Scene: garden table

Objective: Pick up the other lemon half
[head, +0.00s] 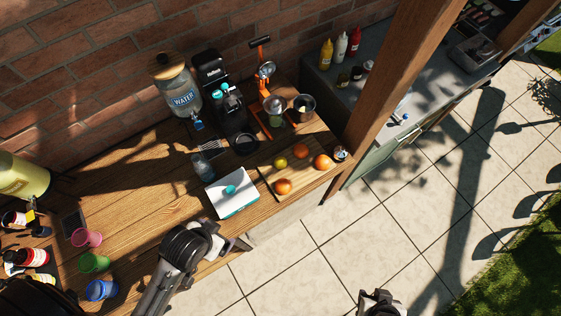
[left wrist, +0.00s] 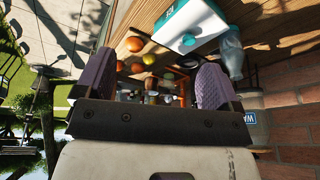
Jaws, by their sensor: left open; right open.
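A small yellow-green fruit (head: 280,162), perhaps the lemon half, lies on the wooden cutting board (head: 268,184) among orange fruits; I cannot tell whether it is cut. It also shows in the left wrist view (left wrist: 149,57), beyond the fingers. My left gripper (head: 238,244) is at the table's front edge, near the white box and apart from the fruit. In the left wrist view its purple-grey fingers (left wrist: 155,84) stand wide apart with nothing held. My right gripper (head: 379,296) is at the bottom edge of the head view, over the paving, partly cut off, open.
Orange fruits (head: 282,186) share the board. A white box with a teal handle (head: 232,194) stands left of it. A wooden post (head: 395,75) rises at right.

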